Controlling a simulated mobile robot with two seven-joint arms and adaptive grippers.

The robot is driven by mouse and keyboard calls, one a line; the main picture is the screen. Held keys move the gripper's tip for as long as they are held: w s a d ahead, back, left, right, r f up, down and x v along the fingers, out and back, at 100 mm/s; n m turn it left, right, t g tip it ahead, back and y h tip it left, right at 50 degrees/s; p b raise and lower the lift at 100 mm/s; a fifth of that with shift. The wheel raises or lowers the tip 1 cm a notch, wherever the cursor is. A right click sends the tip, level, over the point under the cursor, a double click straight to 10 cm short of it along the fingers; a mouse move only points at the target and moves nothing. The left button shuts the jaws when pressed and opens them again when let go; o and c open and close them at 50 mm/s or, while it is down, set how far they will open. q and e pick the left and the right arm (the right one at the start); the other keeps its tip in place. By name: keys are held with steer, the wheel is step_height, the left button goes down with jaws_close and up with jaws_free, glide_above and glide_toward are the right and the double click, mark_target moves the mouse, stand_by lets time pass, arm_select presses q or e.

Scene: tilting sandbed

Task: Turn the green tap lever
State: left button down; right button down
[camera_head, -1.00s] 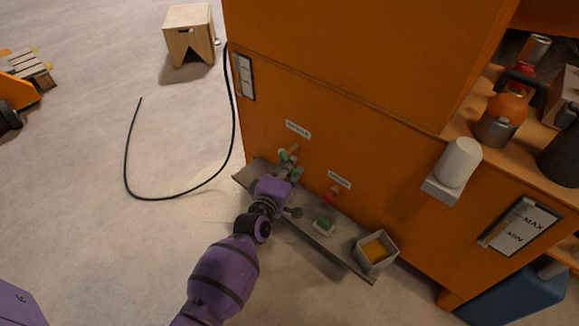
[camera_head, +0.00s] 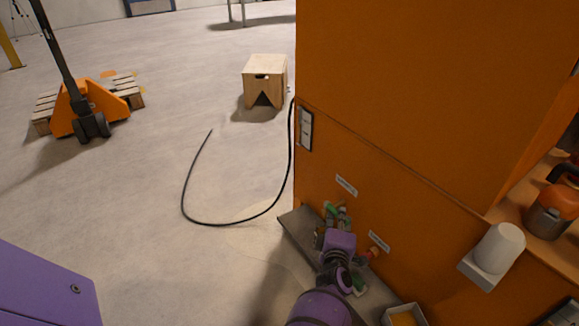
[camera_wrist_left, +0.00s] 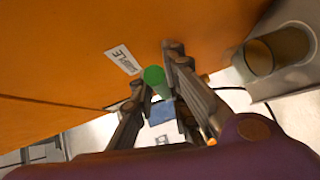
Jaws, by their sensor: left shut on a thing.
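The green tap lever (camera_wrist_left: 154,75) shows between the fingers of my left gripper (camera_wrist_left: 156,70) in the left wrist view. The gripper is shut on the lever. In the head view, green parts of the tap (camera_head: 331,208) show at the orange cabinet's front, under a white label (camera_head: 346,185). My left gripper (camera_head: 337,226) is at this tap there and hides part of it. My right gripper is not in view.
A red tap (camera_head: 374,252) sits just right of the gripper. Below is a narrow grey ledge (camera_head: 292,226) with a box (camera_head: 404,316) of orange contents. A white cup (camera_head: 499,247) stands on a bracket. A black hose (camera_head: 235,222) lies on open floor near a wooden stool (camera_head: 265,82).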

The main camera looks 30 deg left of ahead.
arm_select(q)
steer(key=shift+w+r+y, duration=0.2)
steer(key=shift+y, duration=0.1)
steer(key=c, duration=1.7)
jaws_free()
steer(key=shift+d, duration=0.1)
steer(key=shift+v, duration=3.75)
